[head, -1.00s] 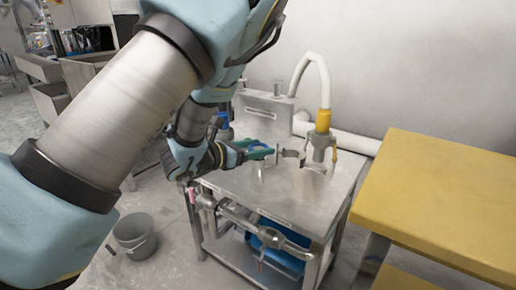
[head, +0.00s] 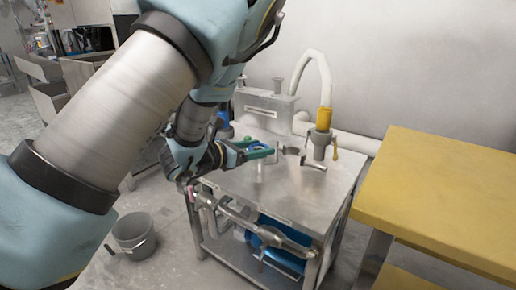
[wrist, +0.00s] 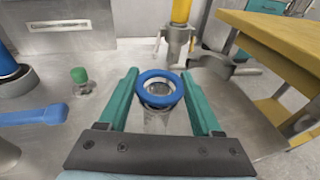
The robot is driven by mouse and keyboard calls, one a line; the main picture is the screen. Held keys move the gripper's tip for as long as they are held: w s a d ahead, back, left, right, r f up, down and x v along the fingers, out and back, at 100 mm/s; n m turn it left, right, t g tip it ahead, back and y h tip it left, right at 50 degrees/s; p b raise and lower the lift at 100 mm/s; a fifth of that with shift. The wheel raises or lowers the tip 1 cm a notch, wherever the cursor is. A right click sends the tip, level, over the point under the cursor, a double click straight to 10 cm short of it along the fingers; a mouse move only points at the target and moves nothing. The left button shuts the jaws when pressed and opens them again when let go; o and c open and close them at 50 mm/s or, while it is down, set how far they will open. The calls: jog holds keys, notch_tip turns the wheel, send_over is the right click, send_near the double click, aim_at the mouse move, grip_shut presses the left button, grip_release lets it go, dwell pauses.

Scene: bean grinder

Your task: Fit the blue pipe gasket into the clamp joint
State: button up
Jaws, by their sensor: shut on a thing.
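The blue pipe gasket (wrist: 144,78) is a ring between the green fingers of my gripper (wrist: 159,80) in the wrist view. The fingers press on its left and right sides. In the head view my gripper (head: 262,150) is over the left part of the metal table, with the gasket (head: 259,147) partly hidden by the fingers.
A yellow-collared hose end (head: 323,120) stands behind the clamp. A green-topped small part (wrist: 79,78) and a blue handle (wrist: 36,116) are left of my fingers. A yellow table (head: 445,195) stands right. A bucket (head: 133,236) is on the floor.

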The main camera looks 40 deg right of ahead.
jog(key=shift+f+b, duration=0.55)
jog(key=shift+f, duration=0.15)
jog(key=o, duration=1.4)
jog(key=a, duration=0.3)
jog(key=a+r, duration=0.1)
jog(key=a, duration=0.3)
jog(key=a+r, duration=0.1)
jog(key=a, duration=0.2)
jog(key=shift+a, duration=0.3)
